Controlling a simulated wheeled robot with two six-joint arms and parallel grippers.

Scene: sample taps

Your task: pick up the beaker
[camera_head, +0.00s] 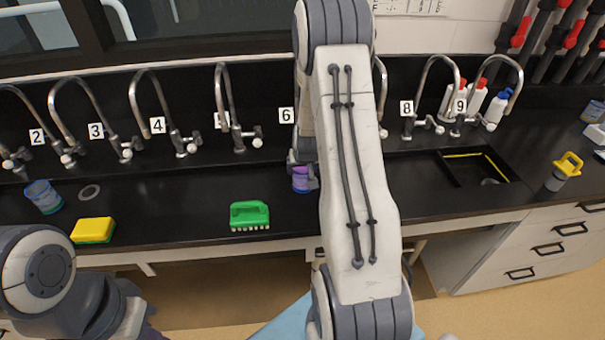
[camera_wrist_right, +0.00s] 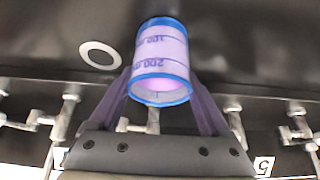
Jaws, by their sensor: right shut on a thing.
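The beaker (camera_wrist_right: 160,65) is clear and purple-tinted, with blue rims and volume marks, and shows between the fingers in the right wrist view. In the head view its purple side (camera_head: 302,180) shows at the counter beside my right arm, partly hidden by the gripper. My right gripper (camera_head: 301,165) is shut on it; the fingers also flank it in the right wrist view (camera_wrist_right: 160,100). I cannot tell whether its base touches the counter. My left arm enters at the lower left, its fingertips not visible. Another blue-rimmed beaker (camera_head: 43,196) stands at the far left.
A yellow sponge (camera_head: 93,230) and green brush (camera_head: 249,215) lie on the black counter (camera_head: 180,215). A grey ring (camera_head: 89,192) lies at left. Numbered taps line the back. A sink (camera_head: 475,168) and yellow-topped container (camera_head: 565,171) are at right.

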